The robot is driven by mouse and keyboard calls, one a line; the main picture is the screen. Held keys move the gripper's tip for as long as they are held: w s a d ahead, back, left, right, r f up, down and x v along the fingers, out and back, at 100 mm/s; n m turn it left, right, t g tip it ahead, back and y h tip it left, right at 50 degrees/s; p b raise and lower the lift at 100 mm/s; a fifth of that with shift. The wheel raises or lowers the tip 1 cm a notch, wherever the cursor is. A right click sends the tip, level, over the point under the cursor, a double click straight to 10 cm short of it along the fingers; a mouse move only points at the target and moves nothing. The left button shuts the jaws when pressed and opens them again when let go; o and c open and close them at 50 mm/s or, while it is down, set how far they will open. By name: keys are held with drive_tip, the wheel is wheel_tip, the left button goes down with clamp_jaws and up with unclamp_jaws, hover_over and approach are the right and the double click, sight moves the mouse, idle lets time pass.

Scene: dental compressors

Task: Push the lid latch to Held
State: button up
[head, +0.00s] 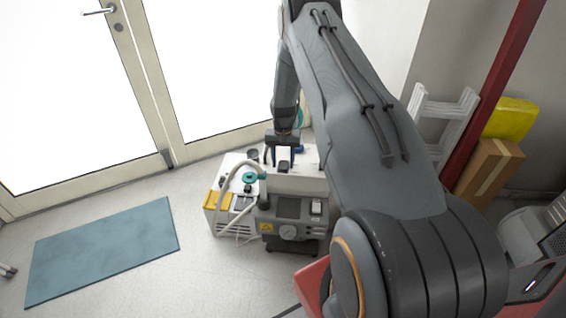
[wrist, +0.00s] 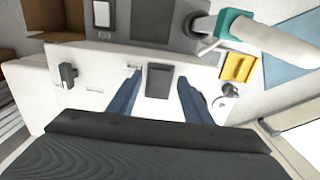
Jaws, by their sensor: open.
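My gripper (head: 280,162) points down over the white compressor housing (head: 282,184) in the head view. In the wrist view its two blue-grey fingers are apart, and my gripper (wrist: 159,80) has a dark rectangular block (wrist: 160,84) between them. A gap shows on both sides of the block. A smaller dark latch-like part (wrist: 68,75) stands on the white top to the left of the fingers. I cannot tell which of these dark parts is the lid latch, and no "Held" marking is readable.
A grey unit with a gauge (head: 287,231) stands in front of the housing. A pale hose with a green collar (wrist: 228,22) and a yellow block (wrist: 238,67) lie to the right in the wrist view. A blue mat (head: 105,250) lies on open floor at left.

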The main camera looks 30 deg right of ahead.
drive_tip(key=shift+f, duration=0.3)
drive_tip(key=c, duration=1.1)
drive_tip(key=shift+o, duration=0.2)
drive_tip(key=shift+w+d+b, duration=0.1)
drive_tip(key=shift+b, duration=0.35)
drive_tip(key=shift+w+d+f+g+y+b, duration=0.15)
drive_tip(key=shift+g+y+b, duration=0.2)
drive_tip(key=shift+b, duration=0.7)
drive_tip(key=g+b, duration=0.1)
drive_tip(key=b, duration=0.3)
drive_tip(key=shift+w+g+y, duration=0.15)
drive_tip(key=shift+g+y, duration=0.1)
drive_tip(key=shift+y, duration=0.1)
drive_tip(key=shift+r, duration=0.3)
